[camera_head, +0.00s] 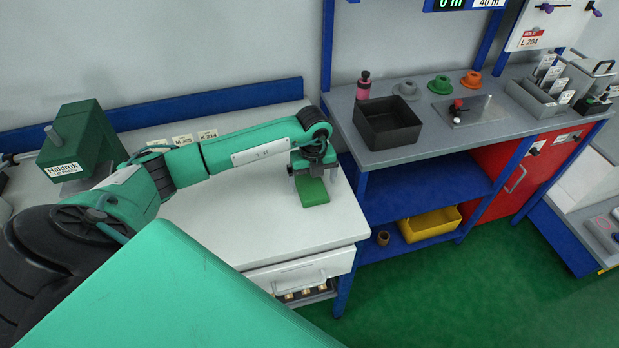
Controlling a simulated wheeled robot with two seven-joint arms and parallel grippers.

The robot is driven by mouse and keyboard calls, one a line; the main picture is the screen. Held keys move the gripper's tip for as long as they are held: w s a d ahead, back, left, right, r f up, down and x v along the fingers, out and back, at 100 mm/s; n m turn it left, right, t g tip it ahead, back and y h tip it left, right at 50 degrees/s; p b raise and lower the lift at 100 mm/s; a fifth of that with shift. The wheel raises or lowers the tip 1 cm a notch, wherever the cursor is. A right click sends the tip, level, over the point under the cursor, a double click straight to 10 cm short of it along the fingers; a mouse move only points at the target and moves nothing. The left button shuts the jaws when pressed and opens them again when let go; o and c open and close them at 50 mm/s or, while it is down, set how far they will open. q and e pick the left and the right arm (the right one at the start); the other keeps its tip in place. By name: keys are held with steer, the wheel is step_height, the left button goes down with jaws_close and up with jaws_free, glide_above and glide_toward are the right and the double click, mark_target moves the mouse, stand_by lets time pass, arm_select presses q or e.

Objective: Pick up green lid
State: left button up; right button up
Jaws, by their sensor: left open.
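My left gripper (312,179) points down right over the lid. Its two fingers are apart, one at the left and one at the right of the lid's far part. I cannot tell whether the fingers touch it. The gripper hides the lid's far edge. My right gripper is not in view.
A green machine (82,141) stands at the back left. Right of the worktop, a grey bench (437,141) carries a black bin (387,124), a pink bottle (363,85) and round grey, green (440,85) and orange pieces. A yellow bin (430,224) sits on the blue shelf below.

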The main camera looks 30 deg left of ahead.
arm_select(q)
steer(key=shift+f, duration=1.25)
steer(key=c, duration=1)
steer(key=shift+r, duration=0.1)
steer(key=shift+c, duration=0.2)
